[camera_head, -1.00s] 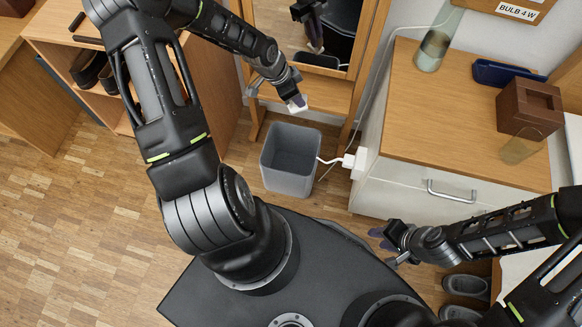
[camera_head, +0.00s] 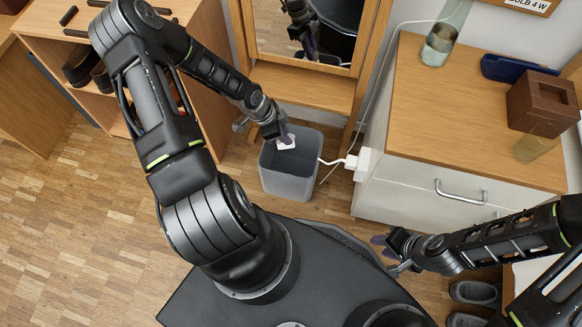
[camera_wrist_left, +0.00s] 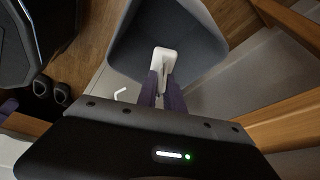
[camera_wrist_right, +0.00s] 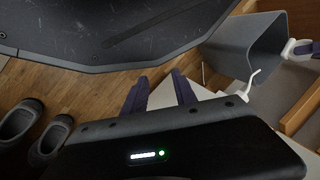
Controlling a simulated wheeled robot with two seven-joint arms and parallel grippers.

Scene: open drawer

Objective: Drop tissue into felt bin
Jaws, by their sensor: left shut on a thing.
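The grey felt bin (camera_head: 287,187) stands on the wood floor below the mirror, its opening upward. My left gripper (camera_head: 284,140) is over the bin's mouth and shut on a small white tissue (camera_head: 287,143). In the left wrist view the tissue (camera_wrist_left: 164,57) sits between the purple fingertips, with the bin (camera_wrist_left: 200,50) behind it. My right gripper (camera_head: 384,248) is low in front of the drawer cabinet. In the right wrist view its purple fingers (camera_wrist_right: 160,95) are apart with nothing between them. The bin (camera_wrist_right: 245,45) shows there too.
A wooden cabinet (camera_head: 460,110) with a drawer handle stands right of the bin. A mirror (camera_head: 310,30) stands behind. A shoe shelf (camera_head: 110,110) is at left. Grey slippers (camera_head: 474,293) lie at lower right.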

